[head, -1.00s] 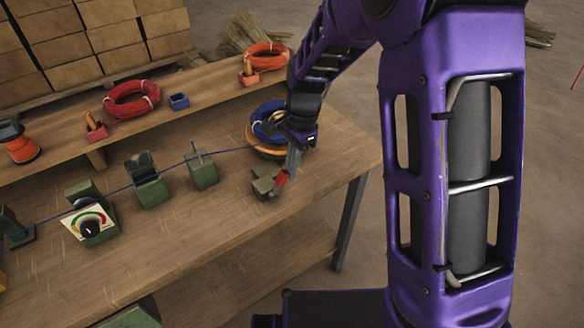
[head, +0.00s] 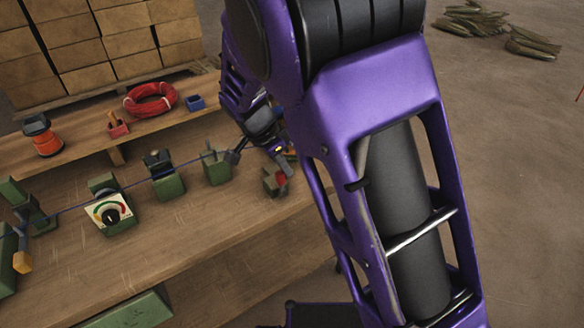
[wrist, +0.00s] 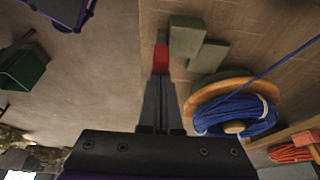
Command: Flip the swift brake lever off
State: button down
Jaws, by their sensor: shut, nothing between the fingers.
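The swift brake is a small green block (head: 269,184) with a red lever (head: 282,179) near the right end of the bench. In the wrist view the red lever (wrist: 161,58) lies straight beyond my fingertips, beside the green blocks (wrist: 187,36). My gripper (wrist: 160,84) is shut with nothing between its fingers. Its tips are at or very near the lever's end; I cannot tell whether they touch. In the head view my gripper (head: 285,166) is just above the lever. The swift with its blue wire coil (wrist: 235,113) shows right of my fingers in the wrist view.
A dial box (head: 110,213) and green wire guides (head: 167,184) stand left along the bench (head: 190,235), with blue wire running through them. A raised shelf holds a red coil (head: 150,100). The bench front is clear. My arm hides the bench's right end.

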jog(key=shift+s+a, duration=0.35)
jog(key=shift+a, duration=0.15)
jog(key=shift+r, duration=0.1)
jog(key=shift+r+p, duration=0.3)
jog(key=shift+r, duration=0.45)
jog(key=w+d+r+p, duration=0.1)
jog(key=w+d+r, duration=0.1)
jog(key=d+r, duration=0.1)
jog(key=s+a+r, duration=0.4)
jog(key=a+r, duration=0.1)
jog(key=a, duration=0.1)
jog(key=shift+s+a+r+p, duration=0.15)
jog(key=shift+a+r+p, duration=0.1)
jog(key=shift+p, duration=0.15)
